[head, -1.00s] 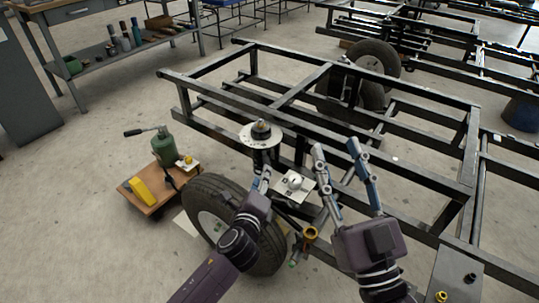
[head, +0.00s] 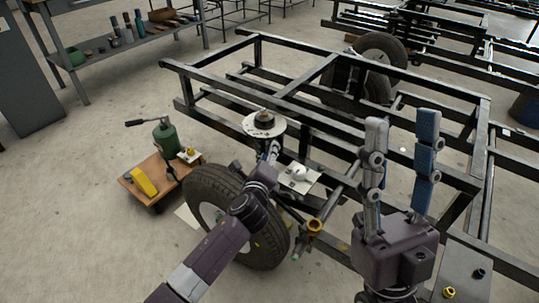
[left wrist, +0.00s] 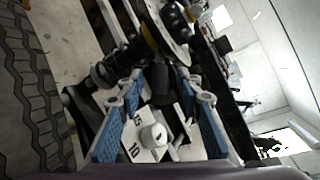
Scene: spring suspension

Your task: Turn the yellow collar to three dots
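The suspension strut stands at the frame's near side with a pale round plate (head: 262,124) on top. In the left wrist view, a yellow ring (left wrist: 148,36) shows beside the plate (left wrist: 172,38); it may be the collar, and I cannot read any dots. My left gripper (head: 273,148) is just below the plate. In the left wrist view its blue-padded fingers (left wrist: 162,78) are apart, with a dark cylinder between or behind them; contact is unclear. My right gripper (head: 402,118) is open and empty, fingers up, over the frame.
A white card with a round knob (head: 298,175) lies right of the strut. A tyred wheel (head: 200,182) and a yellow-ended tube (head: 314,226) are close to my left arm. Black frame rails (head: 330,120) surround the right gripper. A jack (head: 166,137) stands left.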

